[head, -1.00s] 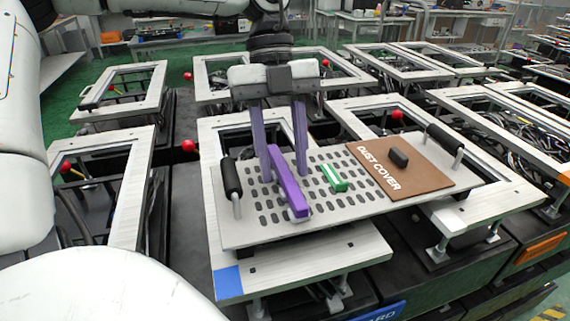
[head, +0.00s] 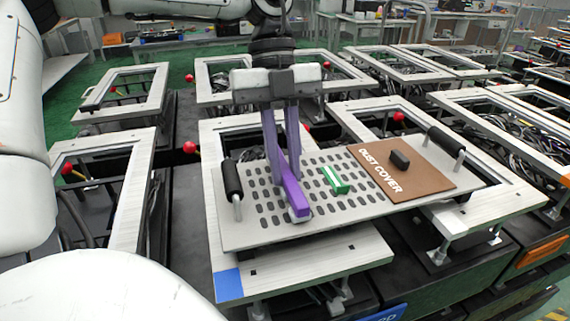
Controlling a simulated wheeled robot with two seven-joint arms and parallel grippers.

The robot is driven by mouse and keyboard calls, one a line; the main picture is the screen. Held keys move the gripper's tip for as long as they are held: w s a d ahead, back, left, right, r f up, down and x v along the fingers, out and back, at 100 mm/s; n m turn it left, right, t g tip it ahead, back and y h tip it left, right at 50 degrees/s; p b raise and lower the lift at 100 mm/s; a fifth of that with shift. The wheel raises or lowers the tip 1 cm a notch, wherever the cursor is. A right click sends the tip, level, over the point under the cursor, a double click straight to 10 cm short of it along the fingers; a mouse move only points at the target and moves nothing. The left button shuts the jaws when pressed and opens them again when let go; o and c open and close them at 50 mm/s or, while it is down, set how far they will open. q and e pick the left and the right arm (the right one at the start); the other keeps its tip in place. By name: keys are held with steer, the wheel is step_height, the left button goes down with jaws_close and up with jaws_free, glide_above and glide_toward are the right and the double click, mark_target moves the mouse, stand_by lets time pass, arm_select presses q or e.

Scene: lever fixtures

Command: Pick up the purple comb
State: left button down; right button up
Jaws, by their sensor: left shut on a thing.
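The purple comb (head: 294,193) is a plain purple bar on the left half of the perforated metal plate (head: 330,216). Its near end points toward me and its far part is partly hidden by the fingers. My left gripper (head: 282,170) reaches down from above, with its two purplish fingers close together and shut on the comb. The comb still appears to be at the plate's surface; I cannot tell whether it is lifted. My right gripper is not in view.
A green block (head: 335,180) lies on the plate just right of the comb. A brown dust cover (head: 402,170) with a black knob covers the plate's right part. Black handles (head: 232,180) stand at both plate ends. Red balls (head: 189,147) and metal frames surround the plate.

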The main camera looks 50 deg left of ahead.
mark_target(288, 174)
arm_select(q)
steer(key=shift+r, duration=0.55)
step_height(288, 174, up, 2)
steer(key=shift+r, duration=0.1)
steer(key=w+a, duration=0.4)
steer(key=a, duration=0.4)
steer(key=w+a+p, duration=0.1)
steer(key=w+a, duration=0.3)
steer(key=a, duration=0.4)
steer(key=shift+w, duration=0.15)
steer(key=c, duration=2.2)
jaws_free()
jaws_close()
steer(key=shift+p, duration=0.3)
